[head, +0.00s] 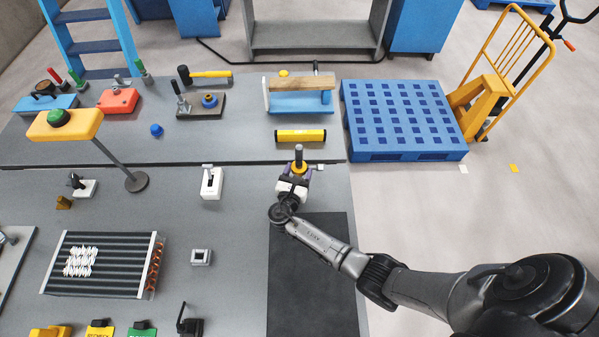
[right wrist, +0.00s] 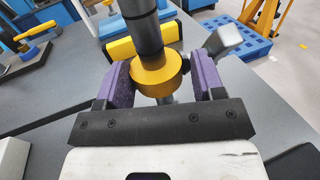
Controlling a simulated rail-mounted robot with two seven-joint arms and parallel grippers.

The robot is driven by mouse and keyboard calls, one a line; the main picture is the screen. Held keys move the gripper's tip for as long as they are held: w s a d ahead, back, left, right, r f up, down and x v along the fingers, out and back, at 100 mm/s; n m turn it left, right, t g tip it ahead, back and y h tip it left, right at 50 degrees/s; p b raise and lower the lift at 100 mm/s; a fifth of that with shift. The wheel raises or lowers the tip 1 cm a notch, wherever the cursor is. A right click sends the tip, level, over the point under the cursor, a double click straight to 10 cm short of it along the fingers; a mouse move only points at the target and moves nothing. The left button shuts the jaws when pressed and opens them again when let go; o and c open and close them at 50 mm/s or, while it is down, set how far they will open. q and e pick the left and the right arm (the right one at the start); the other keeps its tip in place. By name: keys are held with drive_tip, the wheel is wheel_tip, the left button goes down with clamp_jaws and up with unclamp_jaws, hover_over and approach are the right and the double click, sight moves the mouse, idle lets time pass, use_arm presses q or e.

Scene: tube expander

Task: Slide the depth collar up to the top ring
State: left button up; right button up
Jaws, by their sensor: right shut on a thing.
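The depth collar is a yellow ring (right wrist: 158,75) around a dark upright shaft (right wrist: 143,25) in the right wrist view. The collar (head: 299,169) and the shaft (head: 299,152) also show small in the head view, near the right edge of the table. My right gripper (right wrist: 160,66) has a purple finger on each side of the collar and is shut on it. In the head view the right gripper (head: 296,176) reaches the collar from the near side. I cannot make out the top ring clearly on the dark shaft. My left gripper is not in view.
A blue stand with a wooden block (head: 301,84) is farther back. A white switch box (head: 211,183) stands to the left. A dark mat (head: 312,300) lies under my right arm. A blue pallet (head: 400,115) is beyond the table.

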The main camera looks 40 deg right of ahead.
sight(297, 161)
drive_tip(key=r+p, duration=0.1)
drive_tip(key=r, duration=0.1)
drive_tip(key=r+p, duration=0.2)
drive_tip(key=r, duration=0.1)
drive_tip(key=shift+w+a, duration=0.2)
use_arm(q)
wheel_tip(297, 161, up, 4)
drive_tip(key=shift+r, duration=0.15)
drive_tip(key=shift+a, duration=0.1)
use_arm(e)
drive_tip(key=o, duration=0.9)
drive_tip(key=shift+o, duration=0.9)
drive_tip(key=shift+w+a, duration=0.1)
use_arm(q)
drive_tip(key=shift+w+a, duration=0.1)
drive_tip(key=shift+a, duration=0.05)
use_arm(e)
drive_tip(key=shift+f, duration=0.1)
